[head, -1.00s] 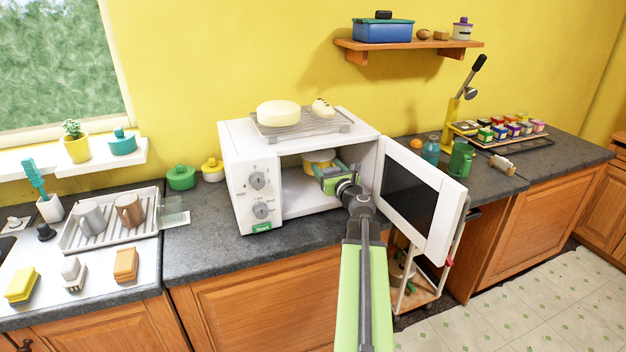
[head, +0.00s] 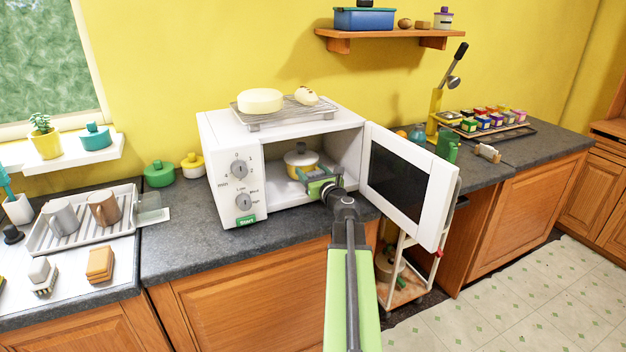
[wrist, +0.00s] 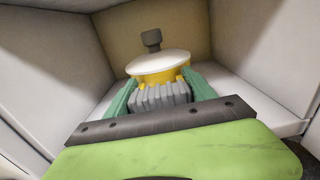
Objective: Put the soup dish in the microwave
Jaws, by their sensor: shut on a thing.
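The white microwave (head: 222,178) stands on the counter with its door (head: 407,183) swung open to the right. The soup dish (head: 301,160), a yellow pot with a white lid and a dark knob, is inside the cavity. In the wrist view the dish (wrist: 158,66) is upright, with the cavity walls around it. My gripper (wrist: 160,92) reaches in through the opening, its green fingers shut on the near side of the dish. In the head view my gripper (head: 318,180) partly hides the dish's lower part. I cannot tell whether the dish touches the cavity floor.
A wire rack (head: 285,112) with a pale round item (head: 260,100) sits on top of the microwave. The open door stands close to the right of my arm. A green pot (head: 160,174) and a yellow pot (head: 193,164) stand left of the microwave.

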